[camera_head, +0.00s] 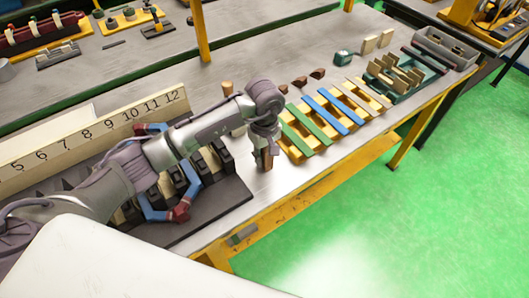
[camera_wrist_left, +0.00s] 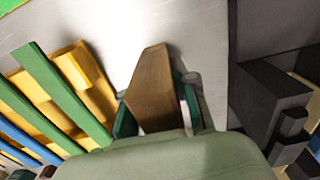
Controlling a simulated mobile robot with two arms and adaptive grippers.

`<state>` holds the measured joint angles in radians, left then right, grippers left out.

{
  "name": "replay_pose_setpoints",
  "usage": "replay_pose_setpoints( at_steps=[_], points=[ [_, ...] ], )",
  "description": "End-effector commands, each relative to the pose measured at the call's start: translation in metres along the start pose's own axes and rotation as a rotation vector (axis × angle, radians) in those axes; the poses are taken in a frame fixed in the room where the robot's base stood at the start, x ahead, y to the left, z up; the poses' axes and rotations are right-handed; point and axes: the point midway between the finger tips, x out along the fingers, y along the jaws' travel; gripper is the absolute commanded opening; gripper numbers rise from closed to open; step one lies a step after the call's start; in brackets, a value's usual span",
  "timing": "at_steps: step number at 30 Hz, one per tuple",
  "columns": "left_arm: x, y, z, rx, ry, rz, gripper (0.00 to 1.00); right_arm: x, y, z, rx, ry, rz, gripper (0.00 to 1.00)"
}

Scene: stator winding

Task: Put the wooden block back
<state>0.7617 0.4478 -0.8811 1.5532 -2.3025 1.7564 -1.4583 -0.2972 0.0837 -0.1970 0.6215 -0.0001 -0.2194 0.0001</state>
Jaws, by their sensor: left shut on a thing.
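A brown wooden block (camera_wrist_left: 152,85) shows in the left wrist view, tapered and standing out between the fingers of my left gripper (camera_wrist_left: 155,118). The gripper is shut on it. In the head view my left gripper (camera_head: 264,150) points down over the grey table, and the block (camera_head: 264,160) shows at its fingertips, close to the table top. I cannot tell whether the block touches the table. My right gripper is in neither view.
Just right of the gripper stands a yellow rack with green and blue strips (camera_head: 322,118). Left is a dark stator fixture (camera_head: 215,190) with blue and red parts and a numbered board (camera_head: 100,130). Small brown pieces (camera_head: 300,81) lie behind the rack. Bare table lies around the block.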

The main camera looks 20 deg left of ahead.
Motion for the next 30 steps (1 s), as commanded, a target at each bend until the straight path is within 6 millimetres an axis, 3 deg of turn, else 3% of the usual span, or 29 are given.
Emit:
replay_pose_setpoints(
  at_steps=[8, 9, 13, 25, 30],
  points=[
    [0.004, 0.0, 0.0, 0.001, 0.001, 0.0, 0.0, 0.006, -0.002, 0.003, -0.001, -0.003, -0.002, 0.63],
    [0.003, 0.0, 0.0, 0.001, 0.001, 0.0, 0.33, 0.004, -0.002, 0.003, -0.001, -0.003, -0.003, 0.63],
    [0.003, 0.0, 0.0, 0.0, 0.0, 0.0, 0.53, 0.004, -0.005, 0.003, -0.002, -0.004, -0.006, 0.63],
    [-0.004, 0.001, 0.0, 0.0, 0.0, 0.002, 0.53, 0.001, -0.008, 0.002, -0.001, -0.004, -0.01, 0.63],
    [-0.031, 0.001, -0.001, 0.001, 0.005, 0.005, 0.53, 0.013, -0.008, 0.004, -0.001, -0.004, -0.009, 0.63]
  ],
)
